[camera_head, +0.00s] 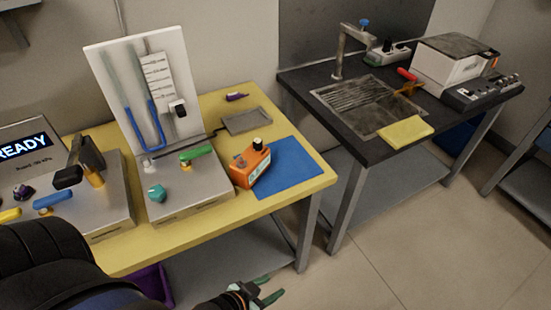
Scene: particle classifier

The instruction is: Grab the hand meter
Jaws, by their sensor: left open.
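An orange hand-held device that looks like the hand meter (252,167) stands upright on the yellow table, at the left edge of a blue mat (293,174). It has a black knob and a grey knob on top and a pale label on its side. My left gripper (268,290), with green fingertips, is at the bottom of the picture. It is open and empty, in front of the table and well apart from the meter. My right gripper is not in view.
A metal box with a white U-tube panel (180,60) stands left of the meter, with a green lever (196,153) and a teal knob (157,193). A grey plate (247,121) lies behind. The yellow table's front edge (200,238) lies between gripper and meter. A dark sink table stands right.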

